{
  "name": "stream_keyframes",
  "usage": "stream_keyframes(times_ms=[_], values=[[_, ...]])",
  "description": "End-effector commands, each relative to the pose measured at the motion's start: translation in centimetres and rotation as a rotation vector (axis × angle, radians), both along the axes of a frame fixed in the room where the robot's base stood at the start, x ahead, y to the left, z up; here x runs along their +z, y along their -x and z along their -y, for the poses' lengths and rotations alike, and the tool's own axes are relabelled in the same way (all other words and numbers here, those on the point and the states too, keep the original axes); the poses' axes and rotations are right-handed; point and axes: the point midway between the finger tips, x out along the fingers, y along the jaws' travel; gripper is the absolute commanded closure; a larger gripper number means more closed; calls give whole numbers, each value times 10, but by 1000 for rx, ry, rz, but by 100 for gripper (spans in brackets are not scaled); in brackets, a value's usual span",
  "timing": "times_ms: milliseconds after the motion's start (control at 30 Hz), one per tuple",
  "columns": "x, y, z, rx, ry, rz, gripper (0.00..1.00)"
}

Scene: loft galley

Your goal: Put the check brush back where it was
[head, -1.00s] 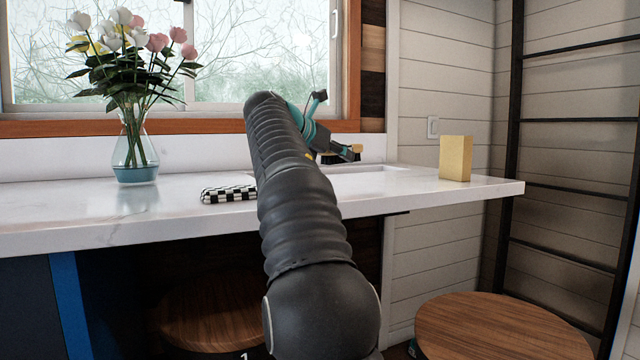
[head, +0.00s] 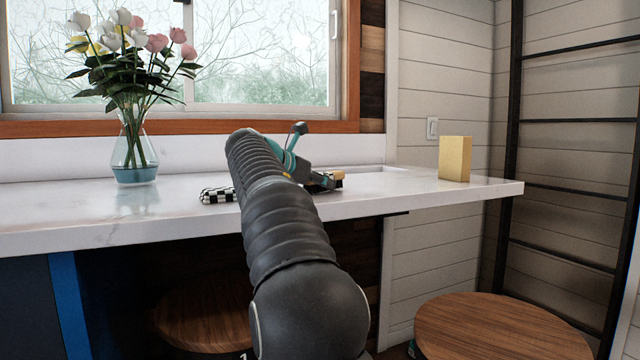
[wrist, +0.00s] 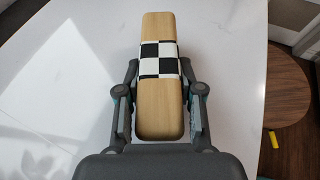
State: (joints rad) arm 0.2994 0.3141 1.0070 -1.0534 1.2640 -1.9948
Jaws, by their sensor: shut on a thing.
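The check brush is a pale wooden block with a black-and-white checkered band around its middle, seen from above in the wrist view (wrist: 158,105). My gripper (wrist: 158,112) is shut on its long sides, one finger on each side. In the head view the brush (head: 338,177) shows small, with a tan top and a dark underside, at my gripper (head: 322,182), partly hidden by it. It is low over or at the white counter (head: 90,215); I cannot tell whether it touches.
A black-and-white checkered object (head: 215,195) lies on the counter left of my arm, partly hidden by it. A glass vase of flowers (head: 135,155) stands further left. A yellow block (head: 455,158) stands upright near the right end.

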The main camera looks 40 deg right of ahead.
Motion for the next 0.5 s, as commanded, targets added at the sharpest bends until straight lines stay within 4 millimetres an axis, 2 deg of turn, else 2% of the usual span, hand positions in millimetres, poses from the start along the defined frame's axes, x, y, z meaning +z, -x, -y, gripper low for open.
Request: stream_keyframes(times_ms=[233,267,300,367,500], values=[[-3,0,0,0,0,-1,100],[-4,0,0,0,0,-1,61],[-3,0,0,0,0,-1,51],[-3,0,0,0,0,0,38],[-3,0,0,0,0,0,38]])
